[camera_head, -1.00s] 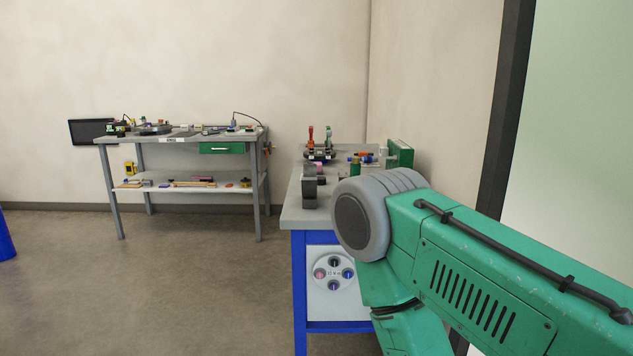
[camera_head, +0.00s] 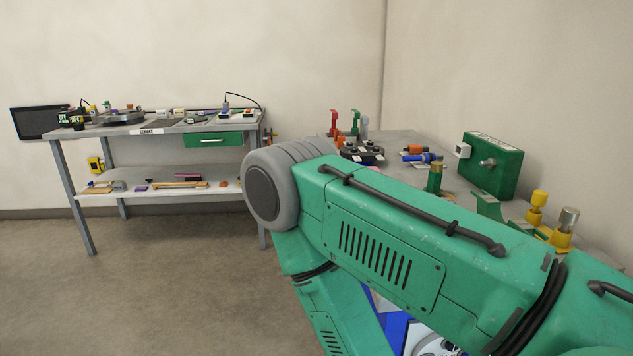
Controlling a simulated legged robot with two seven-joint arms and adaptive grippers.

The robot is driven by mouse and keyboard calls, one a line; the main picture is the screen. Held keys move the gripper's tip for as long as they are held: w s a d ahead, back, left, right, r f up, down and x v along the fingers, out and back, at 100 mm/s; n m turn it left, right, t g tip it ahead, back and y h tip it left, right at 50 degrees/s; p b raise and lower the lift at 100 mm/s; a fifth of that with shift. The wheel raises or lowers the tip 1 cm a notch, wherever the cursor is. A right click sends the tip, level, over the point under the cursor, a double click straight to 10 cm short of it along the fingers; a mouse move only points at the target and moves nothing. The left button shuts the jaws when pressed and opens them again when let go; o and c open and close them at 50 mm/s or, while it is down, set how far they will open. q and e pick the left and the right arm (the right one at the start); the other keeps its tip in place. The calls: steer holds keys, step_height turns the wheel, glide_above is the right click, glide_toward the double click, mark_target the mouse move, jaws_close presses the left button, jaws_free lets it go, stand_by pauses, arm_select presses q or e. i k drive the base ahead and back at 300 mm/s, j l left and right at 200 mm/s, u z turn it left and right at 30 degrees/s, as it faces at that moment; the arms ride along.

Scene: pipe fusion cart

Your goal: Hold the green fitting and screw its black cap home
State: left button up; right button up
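I cannot make out the green fitting or its black cap for certain. A red upright piece (camera_head: 334,123) and a green one (camera_head: 355,122) stand farther back, beside a dark round fixture (camera_head: 362,153). My green right arm crosses the lower right and hides much of the cart top. Neither gripper is in view.
A green box (camera_head: 492,166) and yellow fittings (camera_head: 562,232) stand at the cart's right. Blue and orange parts (camera_head: 417,152) lie mid-top. A grey workbench (camera_head: 165,128) with a green drawer (camera_head: 213,140) stands at left against the wall. The floor (camera_head: 150,290) before it is clear.

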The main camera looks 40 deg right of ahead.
mark_target(437, 171)
steer(key=i+z, duration=0.2)
steer(key=i, duration=0.25)
steer(key=i+z, duration=0.2)
steer(key=i, duration=0.25)
steer(key=i+j+z, duration=0.2)
steer(key=i, duration=0.25)
steer(key=i+j+z, duration=0.2)
steer(key=i, duration=0.25)
steer(key=i+j+z, duration=0.2)
steer(key=i, duration=0.2)
steer(key=i+z, duration=0.3)
steer(key=i, duration=0.15)
steer(key=i+z, duration=0.3)
steer(key=i, duration=0.15)
steer(key=z, duration=3.7)
